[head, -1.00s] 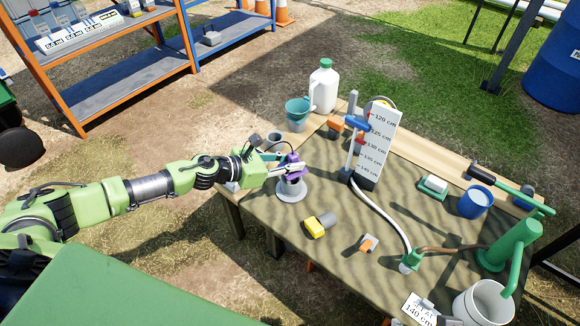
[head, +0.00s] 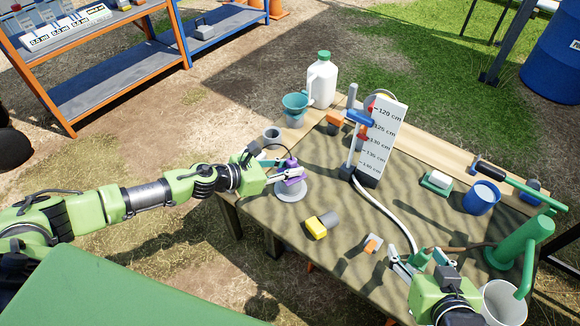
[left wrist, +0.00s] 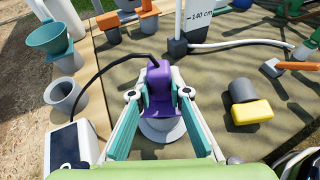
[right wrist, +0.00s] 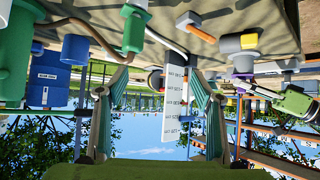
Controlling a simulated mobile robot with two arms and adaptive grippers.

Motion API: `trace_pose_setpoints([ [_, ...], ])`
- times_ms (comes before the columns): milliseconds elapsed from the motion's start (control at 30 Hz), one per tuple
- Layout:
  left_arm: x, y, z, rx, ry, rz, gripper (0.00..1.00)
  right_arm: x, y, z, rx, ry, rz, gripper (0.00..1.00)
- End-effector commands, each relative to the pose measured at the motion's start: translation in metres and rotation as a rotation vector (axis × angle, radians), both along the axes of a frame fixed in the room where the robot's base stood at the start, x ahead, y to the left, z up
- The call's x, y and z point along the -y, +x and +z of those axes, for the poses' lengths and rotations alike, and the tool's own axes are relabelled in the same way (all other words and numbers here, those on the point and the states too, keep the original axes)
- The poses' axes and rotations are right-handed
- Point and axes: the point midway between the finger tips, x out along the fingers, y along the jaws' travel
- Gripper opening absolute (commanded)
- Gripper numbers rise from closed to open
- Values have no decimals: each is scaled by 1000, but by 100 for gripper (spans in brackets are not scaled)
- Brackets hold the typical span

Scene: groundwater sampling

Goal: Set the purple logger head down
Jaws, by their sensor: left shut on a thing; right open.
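The purple logger head (head: 291,164) is at the table's left side, over a round grey stand (head: 291,193). My left gripper (head: 289,176) is shut on it from the left. In the left wrist view the purple head (left wrist: 158,82) stands upright between the two fingers, with the grey stand (left wrist: 163,130) right below. The fingers partly hide where the two meet, so I cannot tell if the head bears on the stand. A black cable runs from the head to a white box (left wrist: 73,148). My right gripper (head: 403,262) is open and empty near the table's front right.
A yellow-and-grey tool (head: 317,226) lies right of the stand. A grey cup (head: 272,134), teal funnel (head: 295,103) and white jug (head: 321,82) stand behind. The scale board (head: 382,140) and hose are mid-table. A green pump (head: 518,243) stands at right.

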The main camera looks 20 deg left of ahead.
Motion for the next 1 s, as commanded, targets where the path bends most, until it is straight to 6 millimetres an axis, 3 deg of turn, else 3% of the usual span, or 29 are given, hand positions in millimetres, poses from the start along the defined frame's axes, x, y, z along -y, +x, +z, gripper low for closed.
trace_pose_setpoints([
  [533, 0, 0, -4, 1, -1, 0, 0, -3, 10, 10, 63, 13, 3, 61],
  [567, 0, 0, -4, 0, 0, 0, 22, -3, 10, 11, 65, 13, 3, 61],
  [600, 0, 0, -4, 0, 0, 0, 33, -4, 10, 11, 66, 14, 3, 61],
  [1000, 0, 0, -3, 0, 0, 0, 34, -4, 10, 11, 62, 13, 4, 61],
])
